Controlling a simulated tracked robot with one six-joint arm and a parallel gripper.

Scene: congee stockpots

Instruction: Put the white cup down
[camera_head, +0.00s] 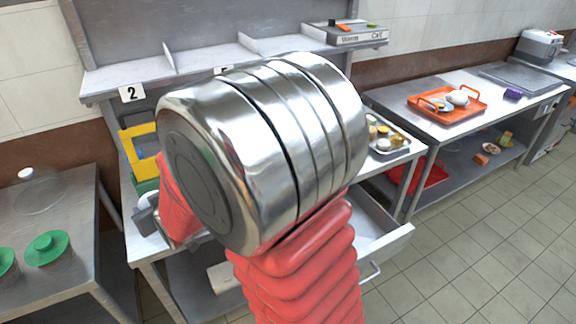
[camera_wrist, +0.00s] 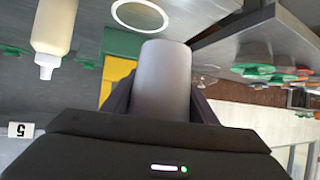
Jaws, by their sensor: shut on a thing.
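The white cup (camera_wrist: 163,72) looks plain and pale grey in the wrist view. It sits between the dark fingers of my gripper (camera_wrist: 161,97), which is shut on it. I cannot tell from this view whether the cup touches a surface.
A cream-filled bottle (camera_wrist: 53,30) and a white ring (camera_wrist: 140,15) show in the wrist view. An orange tray (camera_head: 470,113) is at right.

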